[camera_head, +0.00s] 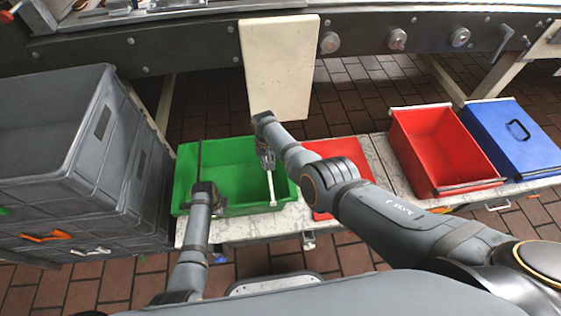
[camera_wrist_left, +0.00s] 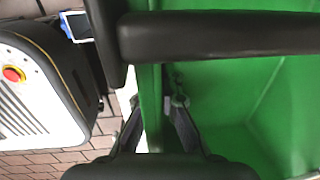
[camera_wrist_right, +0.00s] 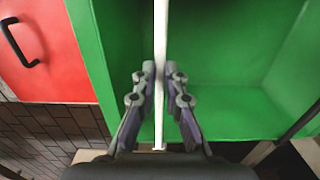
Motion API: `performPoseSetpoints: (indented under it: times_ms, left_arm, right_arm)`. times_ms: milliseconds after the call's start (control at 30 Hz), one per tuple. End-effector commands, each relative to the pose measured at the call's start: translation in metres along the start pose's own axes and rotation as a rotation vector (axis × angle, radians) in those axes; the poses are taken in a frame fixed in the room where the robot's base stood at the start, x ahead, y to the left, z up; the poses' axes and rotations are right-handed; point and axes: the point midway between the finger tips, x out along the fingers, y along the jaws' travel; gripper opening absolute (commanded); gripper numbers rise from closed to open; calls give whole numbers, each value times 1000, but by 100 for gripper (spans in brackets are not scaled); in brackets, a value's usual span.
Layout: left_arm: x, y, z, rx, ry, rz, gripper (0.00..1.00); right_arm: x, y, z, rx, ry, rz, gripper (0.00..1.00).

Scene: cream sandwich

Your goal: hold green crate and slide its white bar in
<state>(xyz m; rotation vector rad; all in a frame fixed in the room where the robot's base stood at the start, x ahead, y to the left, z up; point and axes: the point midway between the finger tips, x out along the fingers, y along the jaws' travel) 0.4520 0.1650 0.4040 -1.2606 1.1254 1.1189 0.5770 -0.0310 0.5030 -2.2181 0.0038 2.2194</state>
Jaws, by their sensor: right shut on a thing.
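The green crate (camera_head: 222,158) stands on the light bench and its open inside shows. A black bar (camera_wrist_left: 225,35) crosses its left part, running front to back in the head view. The white bar (camera_head: 271,190) lies over the crate's right part, near its right wall. My right gripper (camera_head: 267,158) is shut on this white bar (camera_wrist_right: 161,40), which runs between its fingers in the right wrist view. My left gripper (camera_head: 209,194) is at the crate's front left rim. In the left wrist view its fingers (camera_wrist_left: 157,118) are apart, with the green wall between them; contact is unclear.
A red box (camera_head: 335,168) stands right of the green crate, partly behind my right arm. Another red crate (camera_head: 435,150) and a blue crate (camera_head: 513,140) are farther right. Grey stacked crates (camera_head: 70,140) stand close at left. A cream board (camera_head: 280,65) hangs behind.

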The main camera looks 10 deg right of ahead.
Motion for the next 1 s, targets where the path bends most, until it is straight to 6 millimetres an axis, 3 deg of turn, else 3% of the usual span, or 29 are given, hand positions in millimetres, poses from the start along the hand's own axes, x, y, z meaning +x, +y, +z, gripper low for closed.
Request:
performPoseSetpoints:
  times_ms: [400, 433, 567, 1000]
  left_arm:
    - [0, 0, 0, 1, 0, 0, 0]
    - [0, 0, 0, 1, 0, 0, 0]
    - [0, 0, 0, 1, 1, -1, 0]
    - [0, -1, 0, 1, 1, -2, 0]
  right_arm:
    - [0, -9, 1, 0, 1, -2, 0]
    - [0, -9, 1, 0, 1, -3, 15]
    - [0, -9, 1, 0, 1, -2, 32]
    - [0, -7, 1, 0, 1, 1, 34]
